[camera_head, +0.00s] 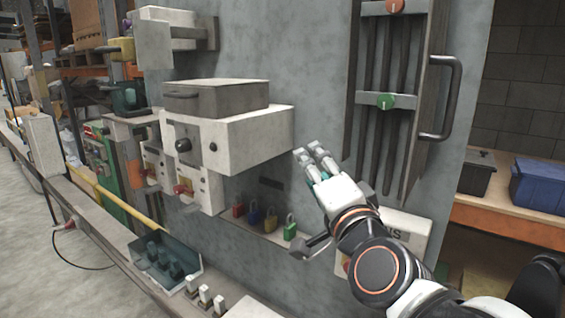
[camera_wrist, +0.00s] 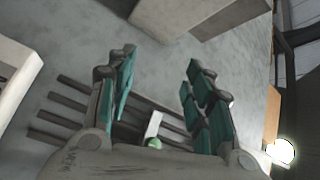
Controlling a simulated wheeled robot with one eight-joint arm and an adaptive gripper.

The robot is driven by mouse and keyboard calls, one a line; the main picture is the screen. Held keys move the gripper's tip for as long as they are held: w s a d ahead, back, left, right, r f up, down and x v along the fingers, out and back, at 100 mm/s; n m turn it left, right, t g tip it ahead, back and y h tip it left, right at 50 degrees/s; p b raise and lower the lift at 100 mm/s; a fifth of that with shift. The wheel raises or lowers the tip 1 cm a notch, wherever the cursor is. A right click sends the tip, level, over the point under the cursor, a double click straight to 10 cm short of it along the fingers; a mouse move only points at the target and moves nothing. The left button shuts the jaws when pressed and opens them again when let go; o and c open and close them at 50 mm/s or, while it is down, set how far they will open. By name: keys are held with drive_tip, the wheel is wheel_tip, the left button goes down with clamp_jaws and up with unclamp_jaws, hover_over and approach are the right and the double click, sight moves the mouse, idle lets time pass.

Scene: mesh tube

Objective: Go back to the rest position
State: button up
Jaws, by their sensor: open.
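My gripper (camera_head: 312,154) is raised in front of the grey wall panel in the head view, between the white box and the barred frame. In the wrist view my gripper (camera_wrist: 158,85) has its two fingers spread apart with nothing between them. It touches nothing that I can see. Behind the fingers in the wrist view, the dark bars and a green knob (camera_wrist: 154,143) on a pale strip show, partly hidden by my gripper.
A white box with a grey lid (camera_head: 245,140) juts from the wall (camera_head: 310,60). Several coloured padlocks (camera_head: 290,228) stand on a small ledge below. The barred frame with a black handle (camera_head: 452,98) is at right.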

drive_tip(key=s+d+f+n+g+b, duration=0.2)
drive_tip(key=s+f+n+g+b, duration=0.15)
drive_tip(key=f, duration=0.85)
drive_tip(key=s+d+f+n+g+b, duration=0.3)
drive_tip(key=f+n, duration=0.2)
drive_tip(key=f, duration=0.6)
drive_tip(key=s+d+f+n+g+h+b, duration=0.1)
drive_tip(key=s+d+f+g+h+b, duration=0.1)
drive_tip(key=s+d+f, duration=0.2)
drive_tip(key=s+d+f+n+g+h+b, duration=0.1)
drive_tip(key=s+d+f+g+h+b, duration=0.1)
drive_tip(key=f, duration=0.8)
drive_tip(key=s+d+g, duration=0.1)
drive_tip(key=s+d, duration=0.1)
drive_tip(key=d, duration=0.1)
drive_tip(key=shift+s+f, duration=0.15)
drive_tip(key=shift+s, duration=0.1)
drive_tip(key=shift+a, duration=0.1)
